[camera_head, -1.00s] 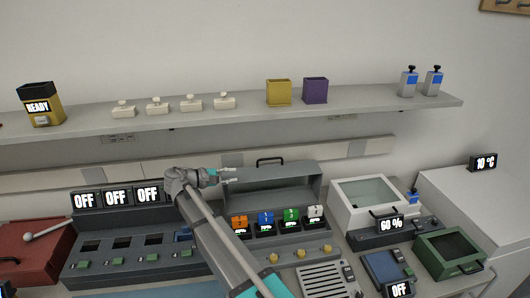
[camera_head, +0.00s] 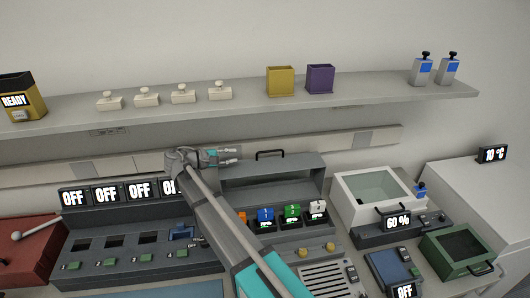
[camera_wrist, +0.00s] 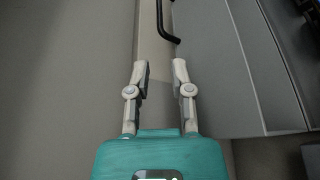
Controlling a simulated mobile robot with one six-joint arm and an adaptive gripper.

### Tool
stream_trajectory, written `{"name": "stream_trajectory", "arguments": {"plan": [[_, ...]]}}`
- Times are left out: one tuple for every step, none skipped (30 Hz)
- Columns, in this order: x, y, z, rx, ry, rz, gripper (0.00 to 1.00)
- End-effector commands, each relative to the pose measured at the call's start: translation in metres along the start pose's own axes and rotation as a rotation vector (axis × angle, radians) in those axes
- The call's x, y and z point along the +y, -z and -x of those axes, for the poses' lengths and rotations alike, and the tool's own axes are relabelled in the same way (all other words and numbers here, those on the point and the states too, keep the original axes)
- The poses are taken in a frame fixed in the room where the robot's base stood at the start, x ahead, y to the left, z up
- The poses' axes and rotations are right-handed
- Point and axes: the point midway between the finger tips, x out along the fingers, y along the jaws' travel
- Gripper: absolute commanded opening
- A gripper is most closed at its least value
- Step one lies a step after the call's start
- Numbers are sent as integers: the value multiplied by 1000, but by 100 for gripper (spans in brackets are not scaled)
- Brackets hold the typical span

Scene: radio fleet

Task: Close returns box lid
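A grey box lid (camera_head: 275,169) stands raised behind the row of coloured numbered radios in the head view, with a black handle (camera_head: 270,154) on its top edge. I take it for the returns box lid, though no label shows. My gripper (camera_head: 239,155) is just left of the handle, at about its height in the picture. In the wrist view, my gripper (camera_wrist: 160,70) is open with nothing between its fingers. The black handle (camera_wrist: 166,25) lies ahead of the fingertips, apart from them. My arm hides part of the box's left side.
Radios, including a blue one (camera_head: 266,215) and a green one (camera_head: 292,212), sit below the lid. A long shelf (camera_head: 240,101) runs above. A grey console with OFF displays (camera_head: 138,190) stands left. A white box (camera_head: 375,190) and a green box (camera_head: 458,246) stand right.

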Motion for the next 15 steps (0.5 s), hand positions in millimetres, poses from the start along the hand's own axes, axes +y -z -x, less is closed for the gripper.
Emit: {"name": "stream_trajectory", "arguments": {"plan": [[0,0,0,0,0,0,28],[0,0,-1,0,0,0,28],[0,0,-2,0,0,0,28],[0,0,-3,0,0,0,28],[0,0,-4,0,0,0,28],[0,0,-7,0,0,0,28],[0,0,-9,0,0,0,28],[-1,0,-11,0,0,0,28],[-1,0,-14,-1,0,0,28],[-1,0,-17,-1,1,0,28],[-1,0,-20,-1,1,0,28],[-1,0,-24,-1,1,0,28],[-1,0,-28,-1,1,0,28],[-1,0,-32,-1,0,0,28],[-1,0,-38,-1,1,0,28]]}}
